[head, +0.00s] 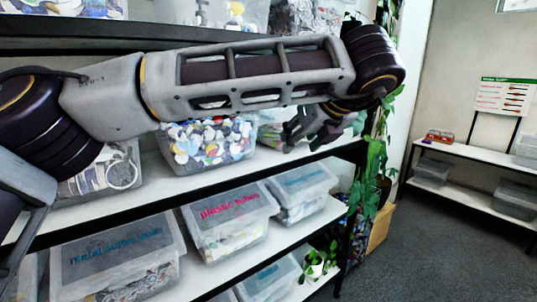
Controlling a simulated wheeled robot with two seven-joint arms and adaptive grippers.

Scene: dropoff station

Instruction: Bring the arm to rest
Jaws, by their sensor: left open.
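My left arm comes in from the left and stretches across the shelves at the upper middle. Its left gripper (315,132) hangs below the wrist at the right end of the arm, pointing down and to the left. It is open and I see nothing between its fingers. It is in front of the right end of the upper shelf, near a clear bin there; whether they touch I cannot tell. My right gripper is not in view.
A shelf rack (185,192) holds several clear bins, including a "plastic tubes" bin (228,235) and a bin of colourful caps (210,150). A climbing plant (378,165) stands at the rack's right end. Grey floor (425,250) is clear before a white side table (470,155).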

